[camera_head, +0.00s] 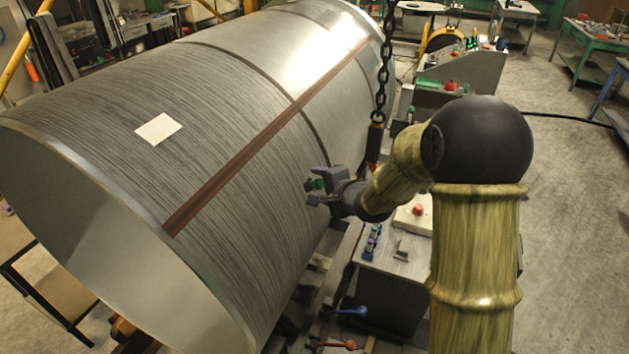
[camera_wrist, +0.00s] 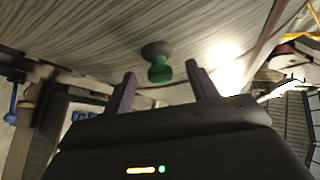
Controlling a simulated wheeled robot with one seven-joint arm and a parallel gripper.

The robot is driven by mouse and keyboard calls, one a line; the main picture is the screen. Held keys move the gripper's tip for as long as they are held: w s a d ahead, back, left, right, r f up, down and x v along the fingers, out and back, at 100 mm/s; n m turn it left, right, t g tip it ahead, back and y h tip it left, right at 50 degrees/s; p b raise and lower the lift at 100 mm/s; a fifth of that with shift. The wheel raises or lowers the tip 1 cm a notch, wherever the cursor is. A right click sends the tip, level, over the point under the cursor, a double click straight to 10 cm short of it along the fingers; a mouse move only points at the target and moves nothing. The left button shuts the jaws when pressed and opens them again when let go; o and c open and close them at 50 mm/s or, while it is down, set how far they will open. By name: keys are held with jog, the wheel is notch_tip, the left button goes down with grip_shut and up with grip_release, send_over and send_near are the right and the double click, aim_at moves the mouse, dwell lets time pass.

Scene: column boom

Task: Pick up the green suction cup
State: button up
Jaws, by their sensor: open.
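The green suction cup (camera_wrist: 160,70) has a green knob and a dark round base. In the wrist view its base rests against the large metal cylinder (camera_wrist: 90,40), and it shows beyond and between my fingertips. My gripper (camera_head: 312,193) is beside the cylinder's right side. In the wrist view my gripper (camera_wrist: 160,82) has its two fingers apart with nothing held between them.
A chain (camera_head: 385,65) with a hook hangs close behind my arm. A control box with a red button (camera_head: 418,210) stands below my arm, with blue (camera_head: 355,311) and red levers lower down. A white sheet (camera_head: 158,128) lies on the cylinder. Open floor lies at the right.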

jog(key=shift+x, duration=1.1)
jog(key=c, duration=1.1)
